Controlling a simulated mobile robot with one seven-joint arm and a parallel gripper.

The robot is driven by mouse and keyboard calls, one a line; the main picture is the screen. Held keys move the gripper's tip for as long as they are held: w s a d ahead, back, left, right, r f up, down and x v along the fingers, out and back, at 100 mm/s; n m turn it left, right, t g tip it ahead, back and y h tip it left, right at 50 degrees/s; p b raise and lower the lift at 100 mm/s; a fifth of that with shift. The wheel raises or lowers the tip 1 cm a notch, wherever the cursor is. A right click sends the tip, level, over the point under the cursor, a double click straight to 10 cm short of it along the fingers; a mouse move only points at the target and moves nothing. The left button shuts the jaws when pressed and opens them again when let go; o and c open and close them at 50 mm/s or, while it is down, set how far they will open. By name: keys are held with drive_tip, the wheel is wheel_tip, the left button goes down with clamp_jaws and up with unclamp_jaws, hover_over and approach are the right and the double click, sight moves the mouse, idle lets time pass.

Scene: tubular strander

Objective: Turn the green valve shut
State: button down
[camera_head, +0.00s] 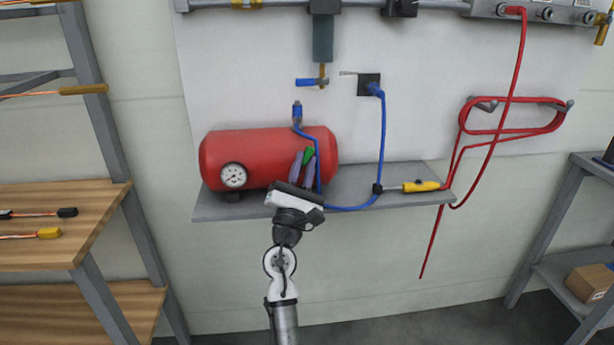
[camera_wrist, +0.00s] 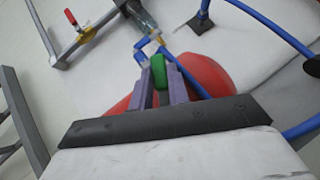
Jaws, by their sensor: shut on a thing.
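The green valve (camera_head: 308,156) sits at the right front of the red tank (camera_head: 268,150), by the blue hose. Only its green handle shows, and its body is hidden behind my fingers. My gripper (camera_head: 303,164) reaches up to it from below, in front of the tank. In the wrist view the green handle (camera_wrist: 158,72) stands between the two purple fingertips of my gripper (camera_wrist: 159,76). The fingers are shut on it.
A grey shelf (camera_head: 400,178) carries the tank, with a pressure gauge (camera_head: 233,175) on its front. A blue hose (camera_head: 383,130) loops right of my gripper. A yellow-handled tool (camera_head: 421,186) lies at right. Red hose (camera_head: 510,100) hangs on the wall.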

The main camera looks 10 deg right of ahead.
drive_tip(key=n+t+y, duration=0.1)
drive_tip(key=n+y, duration=0.2)
drive_tip(key=n, duration=0.1)
drive_tip(key=a+n+t+y+b, duration=0.1)
drive_tip(key=n+t+y, duration=0.1)
drive_tip(key=n+y, duration=0.1)
drive_tip(key=n+t+y+b, duration=0.1)
drive_tip(key=n+y, duration=0.3)
drive_tip(key=n, duration=0.1)
drive_tip(key=shift+w+a+r+t, duration=0.1)
drive_tip(key=shift+a+t, duration=0.05)
drive_tip(key=shift+t, duration=0.15)
drive_tip(key=shift+n, duration=0.3)
drive_tip(key=c, duration=1.3)
unclamp_jaws()
drive_tip(key=shift+a, duration=0.1)
drive_tip(key=shift+c, duration=0.2)
